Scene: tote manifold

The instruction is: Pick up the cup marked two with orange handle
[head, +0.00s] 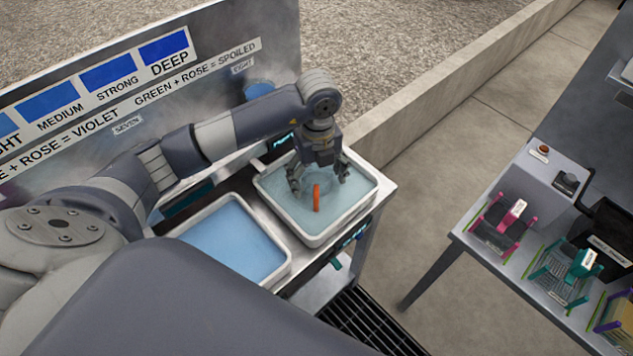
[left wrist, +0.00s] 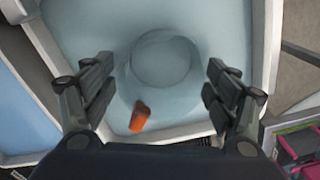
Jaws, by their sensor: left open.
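A cup with an orange handle (head: 316,197) stands in the pale blue liquid of the right-hand white tray (head: 322,240). In the left wrist view the cup's round rim (left wrist: 163,60) lies between my fingers, and its orange handle (left wrist: 139,117) points toward the lower left. No number mark shows on it. My left gripper (head: 320,183) is open above the cup, with a finger on either side and apart from it. It also shows in the left wrist view (left wrist: 158,92). Most of the cup's body is hidden in the head view. My right gripper is not in view.
A second white tray (head: 228,243) of bluer liquid stands beside the first. A panel (head: 130,85) with colour swatches and words rises behind. At the right, a table (head: 530,280) holds several coloured racks. Paved floor (head: 440,190) lies clear between them.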

